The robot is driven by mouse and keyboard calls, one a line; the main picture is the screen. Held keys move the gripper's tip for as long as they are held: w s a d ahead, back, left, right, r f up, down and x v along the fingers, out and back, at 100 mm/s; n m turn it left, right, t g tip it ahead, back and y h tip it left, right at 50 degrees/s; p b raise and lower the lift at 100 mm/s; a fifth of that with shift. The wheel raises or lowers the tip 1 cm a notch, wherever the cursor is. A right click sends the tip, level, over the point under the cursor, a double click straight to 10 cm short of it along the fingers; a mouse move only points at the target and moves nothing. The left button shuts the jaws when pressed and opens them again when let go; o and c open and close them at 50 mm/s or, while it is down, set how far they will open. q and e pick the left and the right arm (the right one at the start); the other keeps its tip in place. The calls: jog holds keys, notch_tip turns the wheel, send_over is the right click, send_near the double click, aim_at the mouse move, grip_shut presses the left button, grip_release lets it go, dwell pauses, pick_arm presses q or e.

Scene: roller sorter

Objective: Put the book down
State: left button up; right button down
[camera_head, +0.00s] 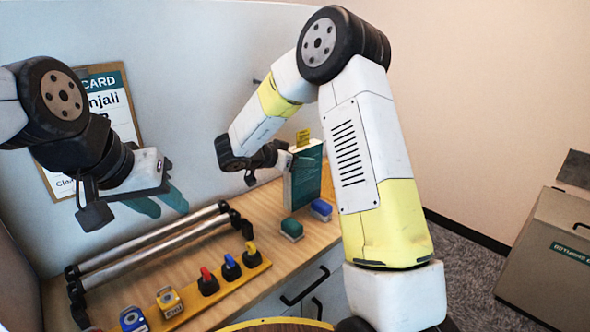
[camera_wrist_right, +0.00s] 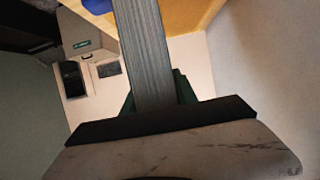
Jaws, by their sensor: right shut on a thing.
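The book (camera_head: 305,182), with a teal cover and pale page edges, stands upright at the far right end of the wooden counter. My right gripper (camera_head: 290,153) is shut on its upper part. In the right wrist view the book's grey, lined page edge (camera_wrist_right: 147,50) runs up between the green fingers. I cannot tell whether the book's bottom edge touches the counter. My left gripper (camera_head: 160,202) is at the left, in front of the wall, with its green fingers apart and empty.
On the counter (camera_head: 255,210), a green block (camera_head: 291,229) and a blue block (camera_head: 321,210) lie just in front of the book. A roller rack (camera_head: 150,245) and a wooden strip with several coloured knobs (camera_head: 207,282) lie left. A clipboard (camera_head: 105,100) hangs on the wall. A grey bin (camera_head: 550,260) stands right.

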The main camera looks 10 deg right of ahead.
aim_at(302, 170)
jog(key=shift+f, duration=1.8)
jog(key=c, duration=1)
grip_release()
jog(key=shift+f, duration=0.1)
jog(key=shift+o, duration=0.2)
